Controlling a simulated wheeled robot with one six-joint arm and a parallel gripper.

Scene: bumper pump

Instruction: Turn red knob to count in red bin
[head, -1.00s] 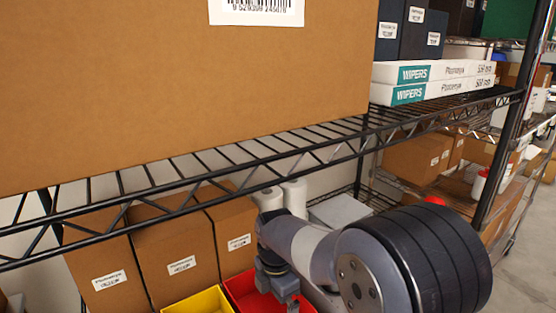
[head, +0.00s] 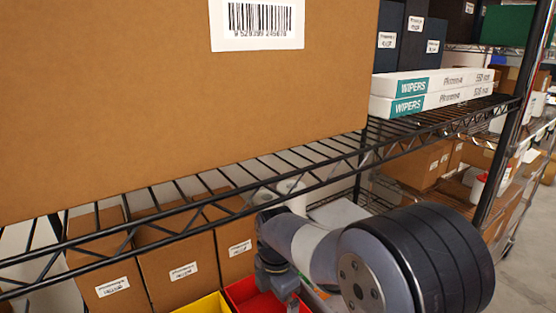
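The red bin (head: 241,296) is at the bottom edge of the head view, on the lower shelf level, and only its upper part shows. My gripper (head: 278,288) is over the red bin, at the end of my grey arm. Its fingertips are small and partly cut off by the lower edge, so its opening is unclear. No red knob can be made out in this view. What the red bin holds is mostly hidden.
A yellow bin (head: 206,304) stands left of the red bin. Several brown boxes (head: 178,268) stand behind them. A large cardboard box (head: 190,110) and wiper boxes (head: 430,93) rest on the black wire shelf (head: 320,150) above my arm. White rolls (head: 291,186) stand at the back.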

